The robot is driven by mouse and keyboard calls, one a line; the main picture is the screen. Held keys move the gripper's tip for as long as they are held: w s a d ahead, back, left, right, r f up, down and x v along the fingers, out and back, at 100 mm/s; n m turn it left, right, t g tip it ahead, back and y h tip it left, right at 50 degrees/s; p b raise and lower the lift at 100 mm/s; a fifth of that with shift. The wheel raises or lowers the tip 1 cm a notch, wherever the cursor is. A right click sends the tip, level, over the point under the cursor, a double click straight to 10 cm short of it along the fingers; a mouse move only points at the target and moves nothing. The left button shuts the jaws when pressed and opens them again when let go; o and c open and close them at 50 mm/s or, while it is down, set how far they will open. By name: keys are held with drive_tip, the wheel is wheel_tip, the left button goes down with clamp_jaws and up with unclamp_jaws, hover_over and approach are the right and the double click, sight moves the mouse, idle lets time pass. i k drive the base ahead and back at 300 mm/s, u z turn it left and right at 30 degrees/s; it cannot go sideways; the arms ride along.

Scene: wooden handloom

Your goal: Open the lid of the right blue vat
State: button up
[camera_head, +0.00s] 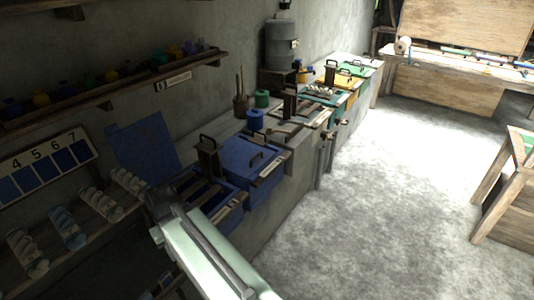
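Two blue vats are set in the long counter along the wall. The right blue vat (248,158) is the farther one; its flat blue lid appears shut, with a dark bar handle on top and a small pale label at its front edge. The nearer blue vat (222,212) shows a dark top with pale bars across it, partly hidden by my arm. My pale arm rises from the bottom edge. Its dark end, my gripper (160,203), is left of the nearer vat, apart from the right vat's lid. Its fingers are too dark to make out.
More vats with green and orange lids (352,69) continue along the counter (290,165). A dark upright post (208,155) stands beside the right blue vat. A wall shelf (110,90) holds bottles; skeins hang lower left. The grey floor (390,190) is clear to the right.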

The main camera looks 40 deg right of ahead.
sight(241, 158)
drive_tip(key=u, duration=0.4)
drive_tip(key=k, duration=0.75)
drive_tip(key=z, duration=0.4)
drive_tip(key=i, duration=1.55)
